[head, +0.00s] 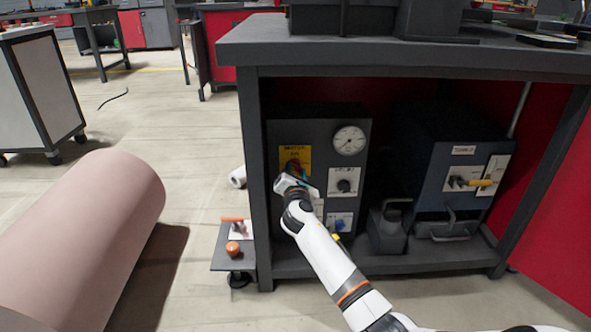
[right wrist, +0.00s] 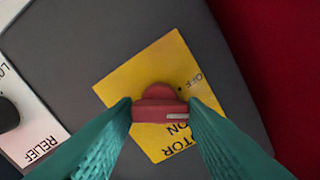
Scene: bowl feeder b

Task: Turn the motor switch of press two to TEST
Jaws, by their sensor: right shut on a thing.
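The motor switch is a red knob (right wrist: 158,104) on a yellow plate (right wrist: 188,75) with MOTOR, OFF and ON lettering. No TEST lettering is readable. In the right wrist view its grip bar lies nearly level across the picture, with a pale mark at its right end. In the head view the yellow plate (head: 289,156) sits at the upper left of a dark control box (head: 320,125) under the bench. My right gripper (right wrist: 160,110) has its teal fingers shut on the red knob, one at each end. In the head view the gripper (head: 294,174) partly hides the knob. My left gripper is not in view.
A round gauge (head: 350,140) and a black knob on a white RELIEF plate (right wrist: 28,122) are beside the switch. The bench's front leg (head: 255,190) stands close left of my gripper. A second unit with a yellow handle (head: 483,183) is to the right. A pink roll (head: 90,235) lies left.

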